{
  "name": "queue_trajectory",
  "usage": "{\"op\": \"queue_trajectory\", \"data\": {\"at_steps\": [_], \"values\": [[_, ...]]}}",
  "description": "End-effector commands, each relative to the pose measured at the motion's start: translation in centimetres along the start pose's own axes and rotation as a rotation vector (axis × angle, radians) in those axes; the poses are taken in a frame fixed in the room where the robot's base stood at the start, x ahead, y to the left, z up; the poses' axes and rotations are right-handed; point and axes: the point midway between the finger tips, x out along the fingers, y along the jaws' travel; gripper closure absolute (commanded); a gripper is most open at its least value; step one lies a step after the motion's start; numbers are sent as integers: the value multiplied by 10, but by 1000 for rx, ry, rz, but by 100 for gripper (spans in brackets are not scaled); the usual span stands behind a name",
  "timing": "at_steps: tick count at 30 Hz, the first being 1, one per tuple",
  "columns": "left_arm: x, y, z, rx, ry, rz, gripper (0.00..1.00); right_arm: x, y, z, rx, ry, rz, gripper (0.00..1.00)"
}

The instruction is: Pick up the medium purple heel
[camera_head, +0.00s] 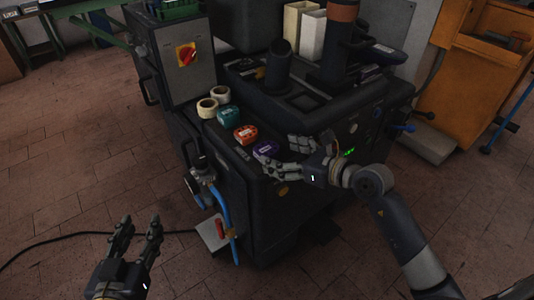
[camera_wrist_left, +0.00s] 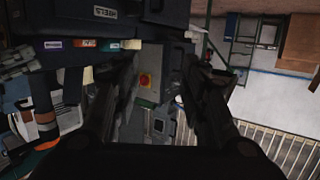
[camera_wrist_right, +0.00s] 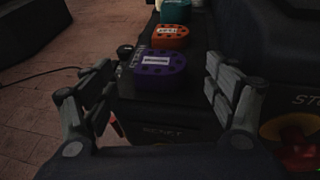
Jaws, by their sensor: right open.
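The purple heel (camera_head: 266,148) lies on the near edge of the dark press machine's ledge in the head view. It shows with a white label in the right wrist view (camera_wrist_right: 158,67), between the open fingers and ahead of them. My right gripper (camera_head: 283,155) is open and empty, just to the right of the purple heel. It also shows in the right wrist view (camera_wrist_right: 160,88). My left gripper (camera_head: 138,232) is open and empty above the floor at the lower left, far from the heel. The purple heel also shows small in the left wrist view (camera_wrist_left: 53,44).
An orange heel (camera_head: 246,134), a teal heel (camera_head: 228,116) and two cream rolls (camera_head: 212,103) line the ledge behind the purple heel. The press (camera_head: 290,200) has a blue hose and valve at its left front. A black cable lies on the floor.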

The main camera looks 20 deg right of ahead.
Motion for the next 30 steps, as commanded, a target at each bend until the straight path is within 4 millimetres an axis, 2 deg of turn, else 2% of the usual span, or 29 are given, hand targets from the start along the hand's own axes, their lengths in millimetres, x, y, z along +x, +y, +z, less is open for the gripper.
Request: {"op": "queue_trajectory", "data": {"at_steps": [6,9,18,24,25,30], "values": [[2,5,-30,-2,155,10,60,24,-1,-2,1,0,0,20],[1,6,-38,-3,194,12,60,30,-1,-1,1,-1,0,20],[1,6,-42,-3,210,13,60,32,-1,-1,1,1,0,20],[1,6,-42,-3,209,13,60,32,-1,-1,0,1,0,66],[1,6,-42,-3,209,13,60,32,-1,-1,0,1,0,69],[1,6,-42,-3,208,13,60,31,-1,0,0,0,-1,69]]}}
